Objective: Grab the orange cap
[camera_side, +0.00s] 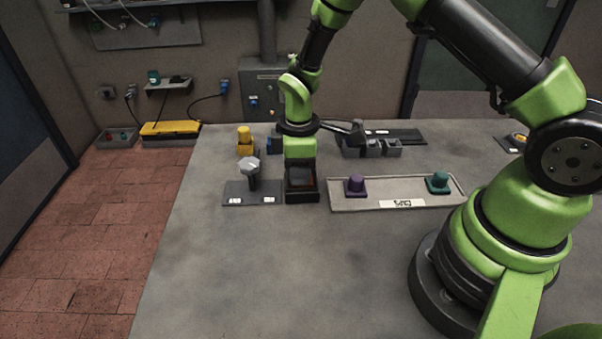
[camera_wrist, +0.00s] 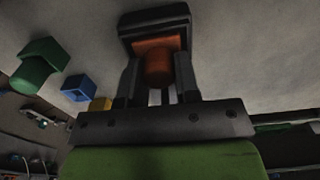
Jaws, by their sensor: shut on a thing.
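The orange cap (camera_wrist: 158,64) shows in the wrist view between the two fingers of my gripper (camera_wrist: 159,78). It has a round stem and a wider square part at its far end, which sits in or against a dark block (camera_wrist: 154,18). My gripper is shut on the cap. In the side view my gripper (camera_side: 301,178) points straight down over the dark block (camera_side: 302,197) on the table. There the cap is almost wholly hidden, with only a sliver of orange beside the fingers.
A tray (camera_side: 400,205) to the right holds a purple cap (camera_side: 356,186) and a teal cap (camera_side: 438,182). A grey-headed knob (camera_side: 250,166) stands on a dark plate close on the left. A yellow piece (camera_side: 245,140) stands behind it. The front of the table is clear.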

